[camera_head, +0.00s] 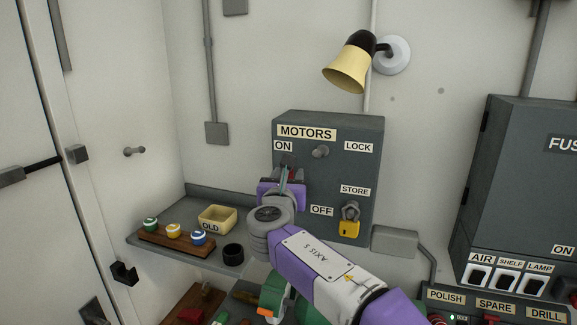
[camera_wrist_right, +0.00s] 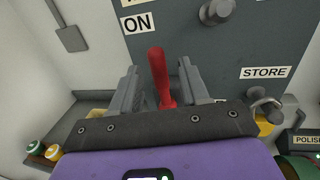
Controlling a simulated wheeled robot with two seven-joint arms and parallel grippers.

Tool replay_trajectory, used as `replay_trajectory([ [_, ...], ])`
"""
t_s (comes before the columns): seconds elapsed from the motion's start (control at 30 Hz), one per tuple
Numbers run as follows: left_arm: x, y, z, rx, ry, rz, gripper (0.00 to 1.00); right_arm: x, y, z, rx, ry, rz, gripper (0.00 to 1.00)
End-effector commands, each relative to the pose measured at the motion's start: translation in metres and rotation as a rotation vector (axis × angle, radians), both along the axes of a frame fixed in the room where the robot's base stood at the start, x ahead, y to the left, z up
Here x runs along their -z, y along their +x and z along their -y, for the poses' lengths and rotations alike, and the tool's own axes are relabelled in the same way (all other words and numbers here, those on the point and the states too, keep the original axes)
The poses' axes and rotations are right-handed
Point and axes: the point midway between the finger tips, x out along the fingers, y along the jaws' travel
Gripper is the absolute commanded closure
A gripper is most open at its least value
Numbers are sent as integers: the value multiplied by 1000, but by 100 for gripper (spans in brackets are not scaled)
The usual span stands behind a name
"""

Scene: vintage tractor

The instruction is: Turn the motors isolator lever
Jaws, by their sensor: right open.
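The motors isolator is a dark grey box (camera_head: 345,160) on the wall, labelled MOTORS, ON, OFF, LOCK and STORE. Its red lever (camera_wrist_right: 158,75) stands nearly upright beside the ON label (camera_wrist_right: 138,22), tilted slightly left in the right wrist view. My right gripper (camera_wrist_right: 158,68) is open, with one grey finger on each side of the lever and visible gaps between. In the head view my right gripper (camera_head: 288,176) is in front of the box's left part and hides most of the lever. My left gripper is not in view.
A yellow padlock (camera_head: 349,224) hangs below STORE, and a grey knob (camera_head: 320,152) sits near LOCK. A shelf (camera_head: 205,258) at left holds coloured buttons and a yellow tray (camera_head: 217,219). A fuse box (camera_head: 530,190) stands at right. A lamp (camera_head: 346,72) is above.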

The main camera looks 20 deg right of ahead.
Motion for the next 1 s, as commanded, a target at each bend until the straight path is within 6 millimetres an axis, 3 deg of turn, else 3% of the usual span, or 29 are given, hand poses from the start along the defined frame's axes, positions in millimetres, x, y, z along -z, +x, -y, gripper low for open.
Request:
replay_trajectory([
  [0.23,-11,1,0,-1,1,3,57,0,31,13,2,0,-2,55],
  [0.6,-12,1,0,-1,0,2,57,1,37,16,-1,1,-2,55],
  [0.9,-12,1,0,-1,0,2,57,1,37,15,-1,1,-2,100],
  [1.0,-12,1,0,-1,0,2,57,1,37,15,-1,1,-2,100],
])
